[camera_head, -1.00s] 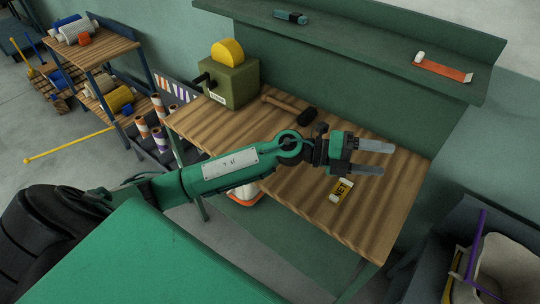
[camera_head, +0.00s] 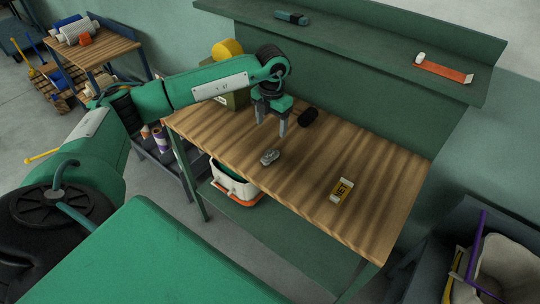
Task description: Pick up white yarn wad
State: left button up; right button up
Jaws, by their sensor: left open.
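A small pale grey lump (camera_head: 270,156) lies on the wooden bench top (camera_head: 310,165); it looks most like the yarn wad, though its material is too small to tell. My left gripper (camera_head: 271,127) is open and points down over the bench, above and just behind the lump, apart from it. Nothing shows between its fingers. A small white piece (camera_head: 419,57) also sits on the upper shelf, out of the gripper's reach region. My right gripper is not in view.
A black mallet head (camera_head: 308,117) is just right of the gripper. An orange strip (camera_head: 444,70) lies on the green shelf (camera_head: 370,40). A white bin (camera_head: 235,180) sits below.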

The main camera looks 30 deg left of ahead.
pick_arm(q)
jog(key=p, duration=0.1)
send_over(270, 153)
jog(key=f, duration=0.7)
jog(key=shift+w, duration=0.3)
jog(key=shift+s+f+p, duration=0.1)
jog(key=shift+f+p, duration=0.4)
jog(key=shift+f, duration=0.05)
jog(key=f, duration=0.1)
jog(key=f+p, duration=0.1)
jog(key=f, duration=0.1)
jog(key=shift+s+f, duration=0.2)
jog(key=shift+f, duration=0.05)
jog(key=shift+a+f, duration=0.1)
jog(key=shift+f, duration=0.3)
jog(key=shift+c, duration=0.4)
jog(key=c, duration=1)
